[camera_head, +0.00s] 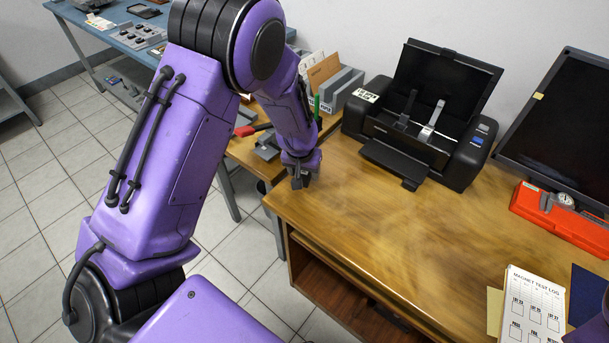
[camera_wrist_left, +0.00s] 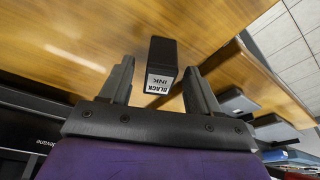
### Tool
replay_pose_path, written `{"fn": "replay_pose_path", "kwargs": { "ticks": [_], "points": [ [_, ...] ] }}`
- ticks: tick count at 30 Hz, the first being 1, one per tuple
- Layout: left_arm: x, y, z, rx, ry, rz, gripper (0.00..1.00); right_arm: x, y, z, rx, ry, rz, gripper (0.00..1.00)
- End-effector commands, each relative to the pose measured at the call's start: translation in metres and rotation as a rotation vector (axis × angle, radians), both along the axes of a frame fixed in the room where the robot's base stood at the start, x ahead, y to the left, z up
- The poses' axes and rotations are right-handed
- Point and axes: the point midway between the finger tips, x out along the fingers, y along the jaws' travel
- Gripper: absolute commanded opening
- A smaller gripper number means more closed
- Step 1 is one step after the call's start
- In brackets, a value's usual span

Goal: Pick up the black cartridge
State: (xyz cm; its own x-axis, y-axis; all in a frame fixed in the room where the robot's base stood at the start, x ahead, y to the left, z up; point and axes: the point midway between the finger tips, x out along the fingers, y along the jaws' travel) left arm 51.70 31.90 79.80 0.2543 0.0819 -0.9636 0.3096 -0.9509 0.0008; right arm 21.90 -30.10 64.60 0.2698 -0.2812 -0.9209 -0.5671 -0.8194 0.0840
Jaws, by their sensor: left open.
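The black cartridge (camera_wrist_left: 161,62) shows in the left wrist view as a small black block with a white "BLACK INK" label. It lies on the wooden desk (camera_head: 400,235), between the two fingers of my left gripper (camera_wrist_left: 159,72) and towards their tips. The left gripper is open, and a gap shows on each side of the cartridge. In the head view my left gripper (camera_head: 300,183) points down at the desk's left edge and hides the cartridge. My right gripper is not in view.
A black printer (camera_head: 420,115) with its lid raised stands behind, right of the left gripper. A monitor (camera_head: 565,125), a red-orange case (camera_head: 560,220) and a magnet test log sheet (camera_head: 533,305) are on the right. The desk's middle is clear.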

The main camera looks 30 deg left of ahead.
Motion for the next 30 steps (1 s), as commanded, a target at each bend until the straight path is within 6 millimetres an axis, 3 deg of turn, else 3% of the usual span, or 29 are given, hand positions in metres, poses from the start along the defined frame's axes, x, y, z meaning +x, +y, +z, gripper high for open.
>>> {"fn": "replay_pose_path", "kwargs": {
  "ticks": [2,6,7,16,20,23,30],
  "points": [
    [0.000,0.000,0.000,0.000,0.000,0.000,0.58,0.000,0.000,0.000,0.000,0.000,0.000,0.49],
    [0.000,0.000,0.000,0.000,0.000,0.000,0.13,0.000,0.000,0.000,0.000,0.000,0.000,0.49],
    [0.000,0.000,0.000,0.000,0.000,0.000,0.06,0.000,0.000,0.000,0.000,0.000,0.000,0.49],
    [0.000,0.000,0.002,0.000,-0.001,0.000,0.06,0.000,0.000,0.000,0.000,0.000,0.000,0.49],
    [0.000,0.000,0.012,0.001,-0.002,-0.002,0.06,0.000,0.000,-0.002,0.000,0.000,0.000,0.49],
    [0.002,0.000,0.031,0.002,-0.007,-0.001,0.06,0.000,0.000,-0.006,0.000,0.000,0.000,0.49],
    [-0.051,-0.009,0.097,0.001,-0.006,0.000,0.06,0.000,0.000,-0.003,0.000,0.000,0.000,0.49]
  ]
}}
